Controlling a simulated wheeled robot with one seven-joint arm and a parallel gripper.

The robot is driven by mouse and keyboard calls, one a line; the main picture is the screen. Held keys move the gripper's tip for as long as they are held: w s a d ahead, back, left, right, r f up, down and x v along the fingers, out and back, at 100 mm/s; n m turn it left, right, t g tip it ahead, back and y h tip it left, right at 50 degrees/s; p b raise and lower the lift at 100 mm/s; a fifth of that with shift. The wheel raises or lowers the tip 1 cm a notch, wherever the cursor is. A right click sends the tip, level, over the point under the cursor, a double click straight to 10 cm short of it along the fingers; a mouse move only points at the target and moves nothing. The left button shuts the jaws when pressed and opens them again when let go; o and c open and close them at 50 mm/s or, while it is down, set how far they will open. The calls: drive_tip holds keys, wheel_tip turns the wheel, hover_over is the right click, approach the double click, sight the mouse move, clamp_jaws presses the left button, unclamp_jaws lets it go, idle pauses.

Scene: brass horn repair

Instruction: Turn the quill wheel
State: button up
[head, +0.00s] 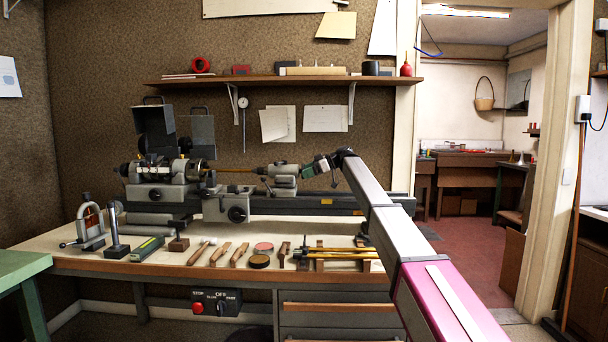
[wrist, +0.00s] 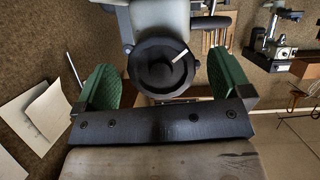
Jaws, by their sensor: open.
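The quill wheel (wrist: 160,72) is a round black handwheel with a raised hub and one white line pointing to the upper right. In the wrist view it lies ahead between the two green fingers of my gripper (wrist: 162,82), which are spread with a gap on each side of it. In the head view my gripper (head: 318,165) is at the right end of the grey tailstock (head: 284,176) on the lathe and largely hides the wheel there. I see no finger touching the wheel.
The lathe bed (head: 330,204) runs along the bench (head: 150,262), with the headstock (head: 160,172) at left. Several hand tools and tins lie along the front. A rack of brass rods (head: 335,254) stands below my arm. A shelf (head: 290,81) hangs above.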

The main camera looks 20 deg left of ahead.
drive_tip(key=shift+x, duration=0.95)
drive_tip(key=c, duration=0.9)
drive_tip(key=m+g, duration=0.2)
drive_tip(key=m, duration=0.1)
drive_tip(key=shift+h, duration=0.3)
drive_tip(key=shift+s+m+g, duration=0.1)
drive_tip(key=shift+m+g, duration=1.1)
drive_tip(key=shift+m, duration=0.5)
